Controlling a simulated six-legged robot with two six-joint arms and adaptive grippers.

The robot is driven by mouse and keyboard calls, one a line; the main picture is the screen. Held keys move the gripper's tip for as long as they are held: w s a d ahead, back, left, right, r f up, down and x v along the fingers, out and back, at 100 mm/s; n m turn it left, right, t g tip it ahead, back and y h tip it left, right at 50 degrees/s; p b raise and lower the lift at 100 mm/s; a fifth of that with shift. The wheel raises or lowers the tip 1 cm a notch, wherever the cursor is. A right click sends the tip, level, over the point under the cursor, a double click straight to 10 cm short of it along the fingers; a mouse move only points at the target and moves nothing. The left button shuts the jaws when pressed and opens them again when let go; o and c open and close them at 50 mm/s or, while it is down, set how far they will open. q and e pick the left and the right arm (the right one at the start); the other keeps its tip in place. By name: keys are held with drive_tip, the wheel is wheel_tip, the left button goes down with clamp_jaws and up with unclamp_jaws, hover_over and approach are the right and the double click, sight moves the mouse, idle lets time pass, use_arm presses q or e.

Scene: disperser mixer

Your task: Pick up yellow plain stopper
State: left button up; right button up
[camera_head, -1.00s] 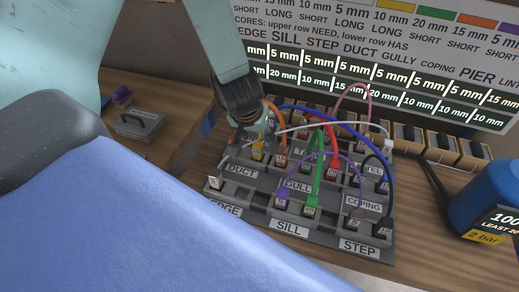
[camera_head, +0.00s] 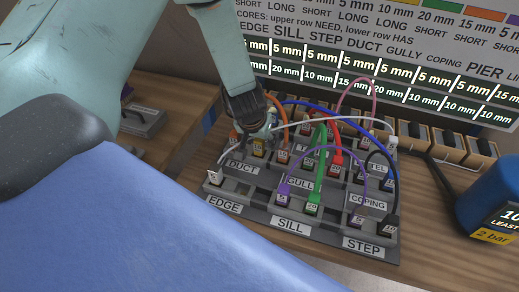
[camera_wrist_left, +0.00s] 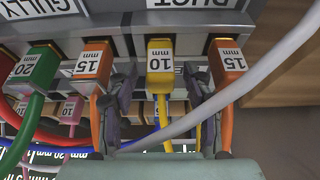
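A yellow stopper (camera_head: 259,149) marked 10 mm sits in the upper left part of the grey stepped rack (camera_head: 240,217), near the DUCT label. In the left wrist view the yellow stopper (camera_wrist_left: 160,62) has a yellow cord running from it and stands between two orange 15 mm stoppers. My left gripper (camera_head: 264,137) is over it and partly hides it in the head view. In the wrist view the fingers of my left gripper (camera_wrist_left: 160,95) are apart, one on each side of the yellow stopper, with gaps showing. My right gripper is not in view.
Orange stoppers (camera_wrist_left: 95,62) (camera_wrist_left: 228,60) stand close on both sides, and a green one (camera_wrist_left: 40,68) is beyond. A white cord (camera_wrist_left: 240,88) crosses the wrist view near the right finger. Several coloured cords arch over the rack. A blue device (camera_head: 490,200) stands at the right.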

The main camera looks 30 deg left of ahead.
use_arm(q)
drive_tip(key=shift+a, duration=0.15)
drive_tip(key=c, duration=0.3)
drive_tip(key=shift+d+r, duration=0.1)
drive_tip(key=shift+d, duration=0.1)
drive_tip(key=c, duration=0.6)
drive_tip(key=shift+a, duration=0.1)
clamp_jaws()
drive_tip(key=shift+r+p, duration=0.4)
drive_tip(key=shift+r, duration=0.2)
wheel_tip(320, 180, up, 17)
drive_tip(key=p, duration=0.9)
drive_tip(key=shift+f, duration=0.15)
